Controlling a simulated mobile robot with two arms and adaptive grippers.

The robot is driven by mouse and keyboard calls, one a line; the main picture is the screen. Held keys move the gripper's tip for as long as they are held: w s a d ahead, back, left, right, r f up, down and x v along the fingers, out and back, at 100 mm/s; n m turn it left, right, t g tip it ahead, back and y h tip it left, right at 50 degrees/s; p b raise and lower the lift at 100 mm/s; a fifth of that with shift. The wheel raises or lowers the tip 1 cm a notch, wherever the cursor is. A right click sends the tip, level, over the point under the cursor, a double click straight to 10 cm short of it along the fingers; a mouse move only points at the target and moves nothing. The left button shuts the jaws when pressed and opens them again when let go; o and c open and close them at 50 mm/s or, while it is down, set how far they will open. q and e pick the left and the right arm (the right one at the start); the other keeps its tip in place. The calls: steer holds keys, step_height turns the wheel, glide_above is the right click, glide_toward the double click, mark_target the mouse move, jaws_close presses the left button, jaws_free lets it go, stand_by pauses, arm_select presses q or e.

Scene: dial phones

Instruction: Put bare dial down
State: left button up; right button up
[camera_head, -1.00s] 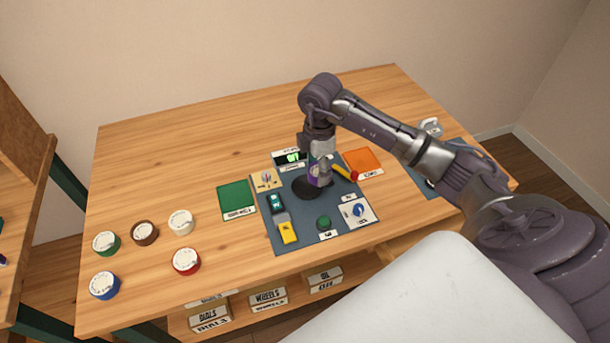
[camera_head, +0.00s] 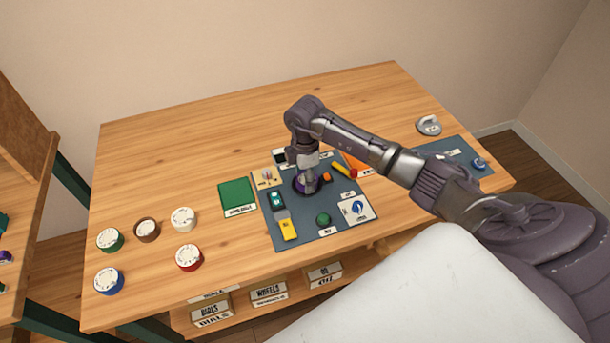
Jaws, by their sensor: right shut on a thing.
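My right gripper (camera_head: 307,182) points down over the grey-blue work mat (camera_head: 285,241). It is shut on a small purple thing (camera_head: 299,187), probably the bare dial. The gripper hides most of this thing. It is low over a dark round spot on the mat, and I cannot tell whether it touches it. My left gripper is not in view.
Dial phones in green (camera_head: 110,240), brown (camera_head: 147,230), white (camera_head: 183,219), red (camera_head: 189,258) and blue (camera_head: 109,281) stand at left. A green pad (camera_head: 237,195) lies left of the mat. A yellow-red tool (camera_head: 343,170) and a green knob (camera_head: 323,219) are near the gripper.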

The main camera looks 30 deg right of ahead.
steer(key=o, duration=1.2)
steer(key=shift+f, duration=0.1)
steer(key=shift+o, duration=0.2)
steer(key=shift+r, duration=0.25)
step_height(320, 180, up, 12)
steer(key=b, duration=0.2)
